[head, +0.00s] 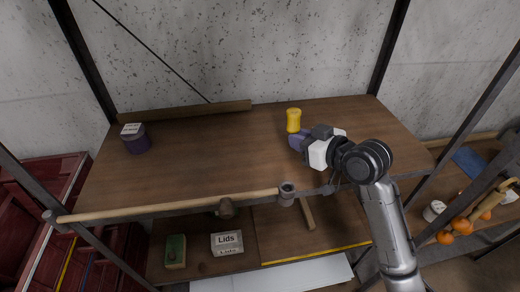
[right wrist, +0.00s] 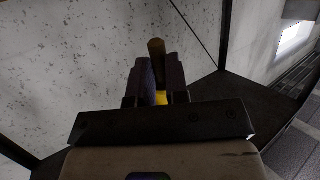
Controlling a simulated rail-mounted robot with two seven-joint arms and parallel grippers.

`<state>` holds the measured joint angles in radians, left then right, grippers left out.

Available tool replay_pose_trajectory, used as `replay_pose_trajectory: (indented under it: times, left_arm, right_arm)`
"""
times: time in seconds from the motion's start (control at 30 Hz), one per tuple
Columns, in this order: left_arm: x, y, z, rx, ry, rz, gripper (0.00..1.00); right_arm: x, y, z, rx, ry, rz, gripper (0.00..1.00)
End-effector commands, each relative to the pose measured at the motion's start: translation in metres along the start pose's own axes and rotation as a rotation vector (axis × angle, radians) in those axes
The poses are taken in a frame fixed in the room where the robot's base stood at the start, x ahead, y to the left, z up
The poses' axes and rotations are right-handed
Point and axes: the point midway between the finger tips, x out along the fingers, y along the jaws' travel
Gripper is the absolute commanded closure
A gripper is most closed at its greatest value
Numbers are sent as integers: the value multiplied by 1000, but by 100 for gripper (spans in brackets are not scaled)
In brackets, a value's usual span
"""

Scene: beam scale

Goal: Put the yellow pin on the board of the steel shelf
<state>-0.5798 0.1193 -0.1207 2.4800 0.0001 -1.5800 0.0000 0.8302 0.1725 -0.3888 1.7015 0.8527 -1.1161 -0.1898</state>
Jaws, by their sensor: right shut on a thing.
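The yellow pin (head: 293,120) is upright over the brown board (head: 210,160) of the steel shelf, right of its middle. My right gripper (head: 297,137) reaches in from the right, low over the board, with its fingers at the lower part of the pin. In the right wrist view a bit of yellow pin (right wrist: 161,97) shows between the two dark fingers, so the gripper is shut on it. The fingers hide the pin's lower end, and I cannot tell whether it touches the board. My left gripper is in neither view.
A wooden strip (head: 185,111) lies along the back. A wooden rod (head: 170,205) runs along the front edge. A Lids box (head: 227,243) is below. The board's middle is clear.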

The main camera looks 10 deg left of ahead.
Motion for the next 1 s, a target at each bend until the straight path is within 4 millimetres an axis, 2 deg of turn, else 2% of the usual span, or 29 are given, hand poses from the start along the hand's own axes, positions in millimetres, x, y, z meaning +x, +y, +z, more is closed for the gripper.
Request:
replay_pose_trajectory:
  times: [0.03,0.2,0.3,0.4,0.53,0.7,0.87,1.0]
  left_arm:
    - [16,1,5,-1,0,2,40]
    - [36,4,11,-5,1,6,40]
    - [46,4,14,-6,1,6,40]
    - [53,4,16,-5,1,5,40]
    - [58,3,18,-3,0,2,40]
    - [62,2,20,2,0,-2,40]
    - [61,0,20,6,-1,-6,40]
    - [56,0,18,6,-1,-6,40]
  right_arm:
    - [-10,33,18,2,6,9,100]
    - [-58,116,36,2,41,21,100]
    - [-87,153,40,6,57,38,100]
    - [-113,181,42,12,70,55,100]
    - [-139,206,43,17,81,75,100]
    - [-157,221,43,21,88,90,100]
    - [-160,223,43,23,89,93,100]
    - [-147,214,47,23,87,90,100]
